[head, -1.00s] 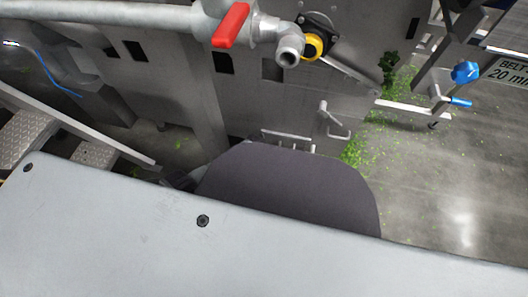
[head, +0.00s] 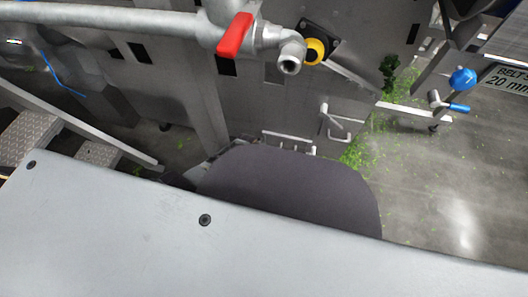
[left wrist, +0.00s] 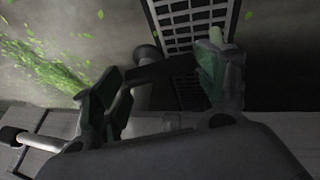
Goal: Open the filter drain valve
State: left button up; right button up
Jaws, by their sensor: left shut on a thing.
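In the left wrist view my left gripper (left wrist: 158,72) has its two dark fingers on either side of a dark grey bar or lever (left wrist: 152,72), and it is shut on it. The bar is dim, so I cannot tell surely that it is the filter drain valve's handle. In the head view a valve with a red lever (head: 235,35) sits on a grey pipe (head: 110,15), with an open-ended elbow outlet (head: 291,56) beside it. Neither gripper shows in the head view.
A floor grate (left wrist: 190,20) lies beyond the fingers. Green leaf bits (head: 365,145) litter the floor. A yellow-ringed fitting (head: 315,50) is beside the outlet. A blue knob (head: 462,79) is at the right, and metal steps (head: 30,135) are at the left.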

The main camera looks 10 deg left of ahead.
pick_arm(q)
jog(key=o, duration=1.4)
jog(key=shift+o, duration=0.2)
jog(key=shift+s+a+r, duration=0.1)
jog(key=shift+r, duration=0.1)
jog(key=v, duration=0.7)
jog(key=shift+c, duration=0.4)
